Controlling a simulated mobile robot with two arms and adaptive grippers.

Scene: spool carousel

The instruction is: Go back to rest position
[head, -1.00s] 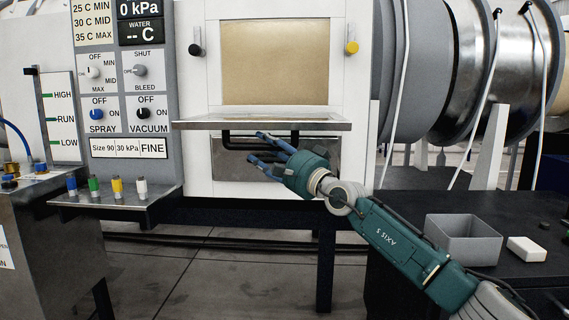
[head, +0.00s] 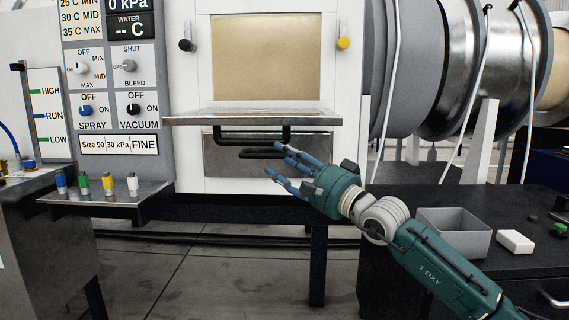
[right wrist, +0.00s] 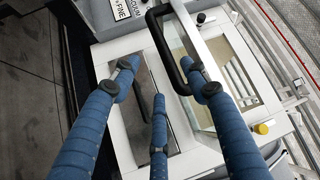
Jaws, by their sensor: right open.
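My right gripper (head: 290,172) is in the middle of the head view, with its blue fingers spread open and empty. It is in front of the white cabinet (head: 198,90), just below and right of the black handle (head: 262,155) under the metal shelf (head: 250,120). In the right wrist view the blue fingers (right wrist: 160,120) are apart with nothing between them, and the black handle (right wrist: 163,45) shows beyond them. My left gripper is not in view.
A control panel (head: 120,70) with knobs stands at left, above a ledge with several coloured plugs (head: 108,184). At right, a dark table (head: 530,262) holds a grey open box (head: 453,238) and a white block (head: 515,241). Bare floor (head: 215,285) shows below.

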